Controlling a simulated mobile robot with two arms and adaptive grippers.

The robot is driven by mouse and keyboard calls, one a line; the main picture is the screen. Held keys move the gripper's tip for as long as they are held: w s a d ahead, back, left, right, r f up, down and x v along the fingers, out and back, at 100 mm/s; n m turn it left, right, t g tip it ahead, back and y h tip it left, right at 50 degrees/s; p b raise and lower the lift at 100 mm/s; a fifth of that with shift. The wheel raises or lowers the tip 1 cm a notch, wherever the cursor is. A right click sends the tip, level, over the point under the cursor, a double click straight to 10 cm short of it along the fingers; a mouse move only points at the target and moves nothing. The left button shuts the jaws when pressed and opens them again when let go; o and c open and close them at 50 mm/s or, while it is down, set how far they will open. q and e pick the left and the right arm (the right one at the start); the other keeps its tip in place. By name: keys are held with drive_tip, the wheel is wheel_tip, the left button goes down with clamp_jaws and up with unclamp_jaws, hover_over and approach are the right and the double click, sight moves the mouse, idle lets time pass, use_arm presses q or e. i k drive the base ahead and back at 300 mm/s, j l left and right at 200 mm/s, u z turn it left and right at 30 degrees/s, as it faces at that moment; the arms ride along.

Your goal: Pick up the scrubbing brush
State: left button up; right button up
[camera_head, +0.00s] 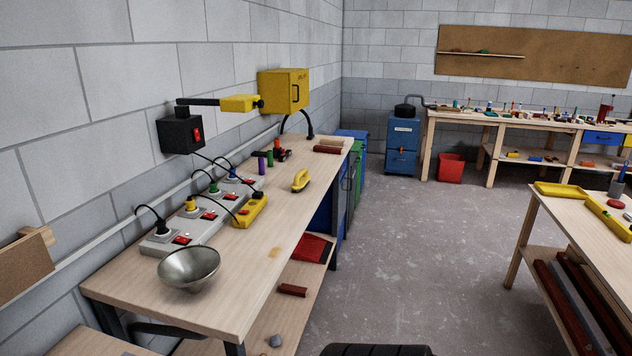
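A yellow thing with a raised, looped handle (300,180) lies on the left workbench (255,272), near its right edge and towards the far half; it looks like the scrubbing brush. Its underside is too small to make out. Nothing touches it from above. Neither of my grippers shows in the head view.
A metal bowl (189,268) stands at the workbench's near end. Power strips (180,238) with plugs and cables run along the wall side, and a yellow socket block (250,211) sits before the brush. A second bench (590,215) stands at right. The grey floor (430,260) between is clear.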

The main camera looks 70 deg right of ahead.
sight(302, 179)
drive_tip(key=z, duration=2.25)
drive_tip(key=i+u, duration=0.1)
drive_tip(key=u, duration=0.25)
drive_tip(key=i+l+u, duration=0.1)
drive_tip(key=u, duration=0.25)
drive_tip(key=i+l+u, duration=0.25)
drive_tip(key=l, duration=0.35)
drive_tip(key=i+l+u, duration=0.1)
drive_tip(key=i+l, duration=0.2)
drive_tip(key=i+l+u, duration=0.1)
drive_tip(key=l, duration=0.25)
drive_tip(key=i+l+u, duration=0.15)
drive_tip(key=l, duration=0.2)
